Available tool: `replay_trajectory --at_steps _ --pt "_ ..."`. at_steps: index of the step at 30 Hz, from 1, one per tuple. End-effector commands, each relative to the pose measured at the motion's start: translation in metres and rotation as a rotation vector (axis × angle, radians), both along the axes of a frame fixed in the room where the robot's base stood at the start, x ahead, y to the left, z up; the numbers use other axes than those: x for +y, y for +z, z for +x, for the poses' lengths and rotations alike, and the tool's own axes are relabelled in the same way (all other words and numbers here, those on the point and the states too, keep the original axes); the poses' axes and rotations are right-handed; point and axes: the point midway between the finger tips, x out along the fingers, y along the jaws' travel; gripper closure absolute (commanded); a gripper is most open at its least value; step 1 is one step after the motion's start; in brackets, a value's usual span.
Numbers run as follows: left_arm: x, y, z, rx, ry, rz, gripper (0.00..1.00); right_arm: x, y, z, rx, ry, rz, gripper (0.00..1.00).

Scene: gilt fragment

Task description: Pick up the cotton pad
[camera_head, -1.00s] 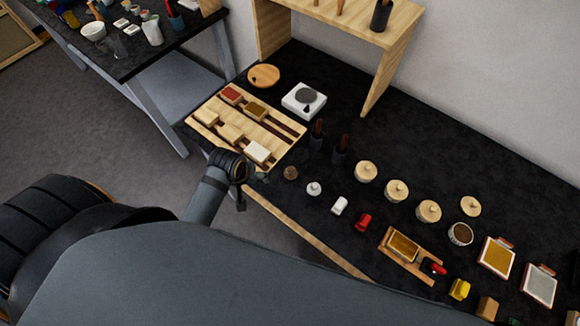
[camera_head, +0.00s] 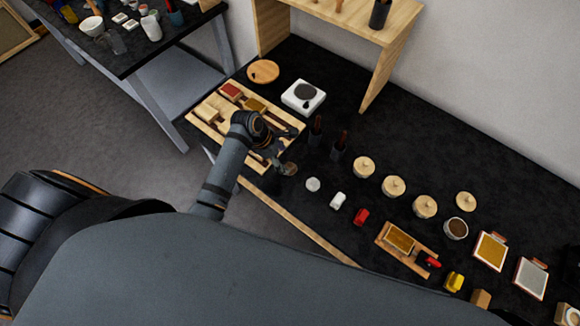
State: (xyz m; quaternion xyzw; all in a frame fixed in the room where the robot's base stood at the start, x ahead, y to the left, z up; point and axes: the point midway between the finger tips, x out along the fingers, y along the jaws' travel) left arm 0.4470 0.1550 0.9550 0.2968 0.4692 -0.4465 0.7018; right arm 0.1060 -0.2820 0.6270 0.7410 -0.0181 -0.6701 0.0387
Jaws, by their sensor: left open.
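My left gripper (camera_head: 282,150) is open and empty over the front right end of a slotted wooden tray (camera_head: 292,124). A pale block (camera_head: 256,160) on the tray shows only partly beneath my gripper and arm. A small whitish round piece (camera_head: 313,184) lies on the black table to the right of the gripper, apart from it. I cannot tell for sure which of these is the cotton pad. A brown round piece (camera_head: 290,169) sits just below the fingertips. My right gripper is not in view.
Other blocks, including a red one (camera_head: 230,91), sit on the tray. Dark upright holders (camera_head: 338,149) stand right of the gripper. A white device (camera_head: 303,96) and a wooden disc (camera_head: 263,71) lie behind. Lidded jars (camera_head: 364,167) and small items run to the right.

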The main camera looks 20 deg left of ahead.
Motion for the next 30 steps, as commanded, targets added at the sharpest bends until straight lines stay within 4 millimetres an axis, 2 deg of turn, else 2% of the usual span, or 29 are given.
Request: replay_trajectory --at_steps 3,8,13,18,25,26,30 --pt "-0.004 -0.01 0.002 0.0 -0.001 0.0 0.28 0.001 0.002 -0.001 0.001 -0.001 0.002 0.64" --pt "-0.006 -0.014 0.002 -0.002 -0.001 0.001 0.28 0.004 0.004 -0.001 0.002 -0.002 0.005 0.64" --pt "-0.017 -0.036 0.003 0.003 -0.001 -0.001 0.28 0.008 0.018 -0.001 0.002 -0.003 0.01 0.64" --pt "-0.023 -0.057 0.007 0.0 -0.002 0.001 0.28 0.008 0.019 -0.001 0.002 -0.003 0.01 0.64" --pt "-0.024 -0.06 0.008 -0.003 -0.002 0.001 0.28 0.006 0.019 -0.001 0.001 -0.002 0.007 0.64" --pt "-0.024 -0.06 0.008 -0.003 -0.002 0.001 0.29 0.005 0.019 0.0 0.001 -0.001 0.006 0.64" --pt "-0.024 -0.06 0.008 -0.003 -0.002 0.001 0.48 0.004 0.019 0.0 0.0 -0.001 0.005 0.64"
